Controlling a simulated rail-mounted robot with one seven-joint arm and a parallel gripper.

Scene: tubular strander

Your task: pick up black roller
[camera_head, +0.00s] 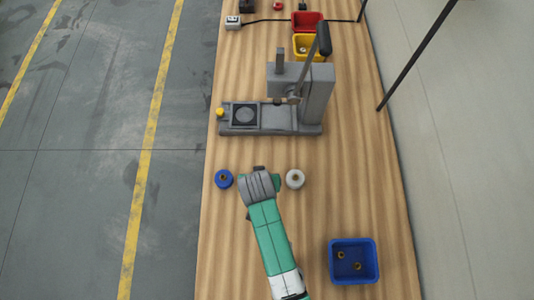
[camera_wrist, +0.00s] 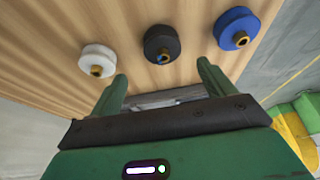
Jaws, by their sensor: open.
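The black roller (camera_wrist: 161,43) shows in the wrist view at the top centre. It lies on the wooden table with a brass-coloured hub and sits between the white and blue rollers. In the head view my arm hides it. My gripper (camera_wrist: 160,82) is open and empty, its two green fingers spread below the black roller in the wrist view and apart from it. In the head view the end of my arm (camera_head: 261,183) is over the table between the blue and white rollers.
A blue roller (camera_head: 223,179) and a white roller (camera_head: 295,179) flank my arm. A grey lever press (camera_head: 300,100) stands behind. A blue bin (camera_head: 354,241) with small brass parts is at the front right. Red (camera_head: 307,16) and yellow bins (camera_head: 301,54) are at the back.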

